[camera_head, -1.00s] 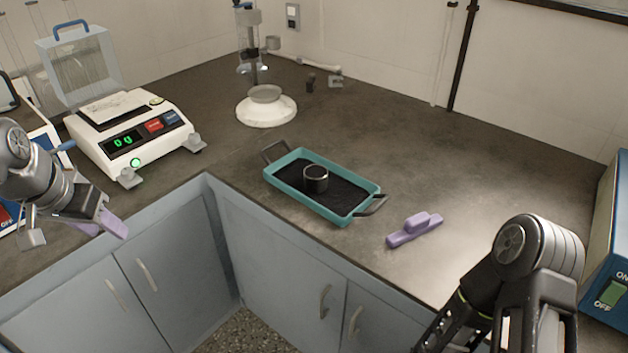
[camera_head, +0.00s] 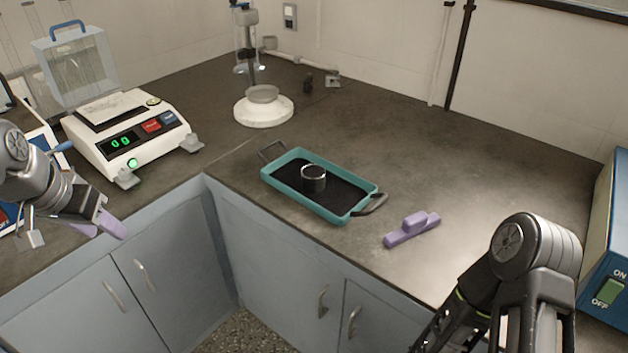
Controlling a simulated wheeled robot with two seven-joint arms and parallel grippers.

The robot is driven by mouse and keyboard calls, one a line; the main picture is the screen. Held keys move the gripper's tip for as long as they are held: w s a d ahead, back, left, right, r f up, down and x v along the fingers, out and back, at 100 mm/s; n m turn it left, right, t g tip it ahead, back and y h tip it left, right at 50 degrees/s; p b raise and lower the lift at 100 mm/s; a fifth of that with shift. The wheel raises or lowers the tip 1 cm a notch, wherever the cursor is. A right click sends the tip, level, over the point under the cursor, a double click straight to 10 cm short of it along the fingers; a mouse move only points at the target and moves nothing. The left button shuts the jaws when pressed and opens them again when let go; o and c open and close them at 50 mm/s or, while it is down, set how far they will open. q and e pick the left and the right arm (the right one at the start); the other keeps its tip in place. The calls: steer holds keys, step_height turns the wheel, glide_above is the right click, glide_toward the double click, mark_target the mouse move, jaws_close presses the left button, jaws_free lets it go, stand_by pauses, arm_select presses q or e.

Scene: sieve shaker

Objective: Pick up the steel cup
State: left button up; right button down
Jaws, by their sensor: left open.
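The steel cup (camera_head: 313,180) is a small dark cylinder with a shiny rim. It stands upright inside a teal tray (camera_head: 353,207) with a dark inner surface and handles at both ends. My left gripper (camera_head: 72,233) is at the left, open, by the counter's front edge and far from the cup. A purple piece shows beside its fingers; I cannot tell whether they touch it. My right arm comes in at the lower right; its gripper's fingers are not visible.
A balance (camera_head: 128,135) reading 0 g stands at the back left. A white-based stand (camera_head: 264,112) is behind the tray. A purple-handled object (camera_head: 412,229) lies right of the tray. A blue device (camera_head: 607,245) is at the right edge.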

arm_select(q)
steer(key=w+d+f+g+h, duration=0.1)
steer(key=d+f, duration=0.5)
steer(key=f, duration=0.4)
steer(key=w+d+f+h, duration=0.1)
steer(key=d+f, duration=0.4)
steer(key=f, duration=0.4)
steer(key=d+f+g+h, duration=0.1)
steer(key=d+f, duration=0.5)
steer(key=f, duration=0.4)
steer(key=s+d+f+n+g, duration=0.1)
steer(key=s+d+f, duration=0.5)
steer(key=s+f, duration=0.2)
steer(key=s+d+f+n+h, duration=0.1)
steer(key=s+d+f, duration=0.5)
steer(key=s+f, duration=0.2)
steer(key=shift+s+d+f+g, duration=0.25)
steer(key=shift+s+d+g, duration=0.15)
steer(key=shift+s, duration=0.75)
